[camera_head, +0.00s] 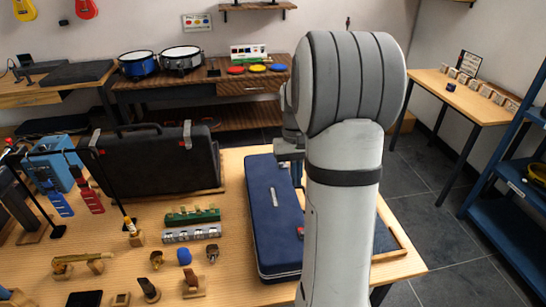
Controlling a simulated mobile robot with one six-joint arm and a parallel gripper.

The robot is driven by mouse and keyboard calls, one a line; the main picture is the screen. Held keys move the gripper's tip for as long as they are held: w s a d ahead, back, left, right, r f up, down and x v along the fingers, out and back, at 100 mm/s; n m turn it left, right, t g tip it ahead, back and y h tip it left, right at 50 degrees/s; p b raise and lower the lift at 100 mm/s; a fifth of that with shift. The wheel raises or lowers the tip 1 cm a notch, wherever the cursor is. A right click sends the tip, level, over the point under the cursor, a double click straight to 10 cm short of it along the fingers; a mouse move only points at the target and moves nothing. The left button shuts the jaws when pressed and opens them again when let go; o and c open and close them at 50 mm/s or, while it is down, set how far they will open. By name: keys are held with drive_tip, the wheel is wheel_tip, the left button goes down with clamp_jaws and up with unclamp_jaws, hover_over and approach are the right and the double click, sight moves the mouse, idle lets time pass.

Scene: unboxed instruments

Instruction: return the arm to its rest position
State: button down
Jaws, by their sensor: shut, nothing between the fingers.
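My arm (343,215) rises in the right middle of the head view, a light grey column with a dark band and a large ribbed grey joint (355,80) on top. A small grey part of my gripper (291,152) shows at the arm's left edge, above the back of the dark blue case (272,220). Its fingers are mostly hidden behind my arm. It is shut and nothing shows in its grip. The blue case lies on the wooden table (236,165), and my arm covers its right part.
A black case (155,165) stands on the table's left half. Before it are a green harmonica-like piece (192,215), a silver one (191,234) and several small stands. Drums (181,58) sit on a back bench. A blue shelf (510,185) stands right; the floor (430,170) there is clear.

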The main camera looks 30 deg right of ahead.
drive_tip(key=s+a+r+n+t, duration=0.1)
drive_tip(key=s+a+r+t, duration=0.1)
drive_tip(key=s+a, duration=0.5)
drive_tip(key=s+a+r+n+t, duration=0.2)
drive_tip(key=s+a+t, duration=0.1)
drive_tip(key=s+a, duration=0.4)
drive_tip(key=a, duration=0.3)
drive_tip(key=shift+s+a+h, duration=0.15)
drive_tip(key=shift+s+h, duration=0.2)
drive_tip(key=shift+h, duration=0.05)
